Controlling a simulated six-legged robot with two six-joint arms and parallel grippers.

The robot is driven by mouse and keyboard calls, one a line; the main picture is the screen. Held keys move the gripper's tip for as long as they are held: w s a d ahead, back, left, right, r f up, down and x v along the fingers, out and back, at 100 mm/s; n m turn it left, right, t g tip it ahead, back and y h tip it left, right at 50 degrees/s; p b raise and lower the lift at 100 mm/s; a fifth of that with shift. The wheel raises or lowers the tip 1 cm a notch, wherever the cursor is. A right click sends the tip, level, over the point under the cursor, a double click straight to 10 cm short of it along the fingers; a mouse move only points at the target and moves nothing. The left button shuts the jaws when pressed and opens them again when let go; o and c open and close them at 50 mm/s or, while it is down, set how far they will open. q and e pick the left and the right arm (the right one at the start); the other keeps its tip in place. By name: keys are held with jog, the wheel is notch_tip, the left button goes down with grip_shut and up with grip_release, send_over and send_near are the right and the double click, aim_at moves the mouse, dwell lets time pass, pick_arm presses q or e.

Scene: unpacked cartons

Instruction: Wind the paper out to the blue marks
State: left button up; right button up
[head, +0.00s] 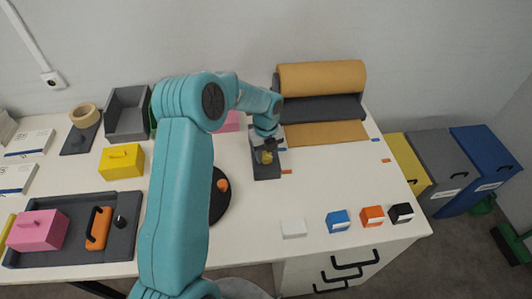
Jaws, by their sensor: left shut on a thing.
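A roll of brown paper (322,76) sits in a dark grey dispenser (318,108) at the back right of the table. A brown paper sheet (326,134) lies flat in front of it. Its front edge looks about level with a blue mark (376,140) on the right; no blue mark shows on the left, where my gripper is. The knob is partly hidden by the fingers. My right gripper is out of view.
Orange marks (386,160) lie nearer the front. Small white, blue, orange and black blocks (372,215) line the front right. A grey tray (120,250) with a pink box stands front left. Yellow, grey and blue bins (484,165) stand right of the table.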

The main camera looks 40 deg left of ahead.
pick_arm(q)
jog(key=o, duration=1.1)
jog(key=shift+r, duration=0.1)
jog(key=shift+c, duration=0.2)
